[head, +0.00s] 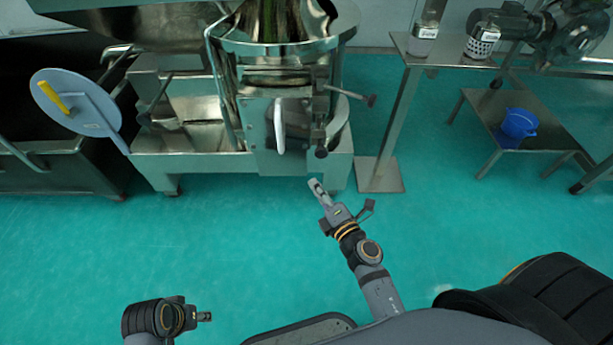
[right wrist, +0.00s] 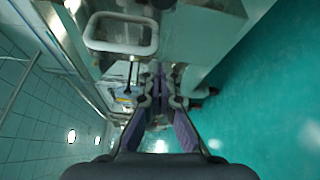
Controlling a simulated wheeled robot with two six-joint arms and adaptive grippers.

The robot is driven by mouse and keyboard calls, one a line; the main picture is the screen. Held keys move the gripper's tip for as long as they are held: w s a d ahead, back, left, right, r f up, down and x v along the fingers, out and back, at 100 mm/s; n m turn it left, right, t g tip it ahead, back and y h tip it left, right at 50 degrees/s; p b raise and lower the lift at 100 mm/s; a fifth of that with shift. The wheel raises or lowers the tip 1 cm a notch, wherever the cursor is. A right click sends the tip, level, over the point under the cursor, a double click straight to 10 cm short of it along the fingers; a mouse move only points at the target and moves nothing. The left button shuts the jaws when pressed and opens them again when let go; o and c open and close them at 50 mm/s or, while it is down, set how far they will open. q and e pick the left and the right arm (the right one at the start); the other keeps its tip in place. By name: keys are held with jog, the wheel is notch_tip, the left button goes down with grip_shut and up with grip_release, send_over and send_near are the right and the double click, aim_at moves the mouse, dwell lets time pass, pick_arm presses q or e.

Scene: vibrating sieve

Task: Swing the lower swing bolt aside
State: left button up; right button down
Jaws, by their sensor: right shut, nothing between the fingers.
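The steel vibrating sieve (head: 190,160) stands ahead, with a white door handle (head: 279,126) on its front; the handle shows large in the right wrist view (right wrist: 120,48). Right of the handle, a bolt with a dark knob (head: 321,152) points downward; it looks like the lower swing bolt. Another knobbed bolt (head: 350,95) above it sticks out to the right. My right gripper (head: 315,184) is shut and empty, below the downward knob and apart from it in the head view. Its fingers (right wrist: 160,78) meet in the right wrist view. My left gripper (head: 205,317) is low at the left, its fingers unclear.
A round grey lid with a yellow handle (head: 53,97) is at the left. A steel table (head: 405,60) carrying jars stands at the right. A blue bucket (head: 517,126) sits on a low table (head: 535,155). The green floor in front is clear.

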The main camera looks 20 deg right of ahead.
jog(key=shift+d, duration=0.1)
jog(key=shift+w, duration=0.15)
jog(key=w+d, duration=0.2)
jog(key=w, duration=0.7)
dwell(0.5)
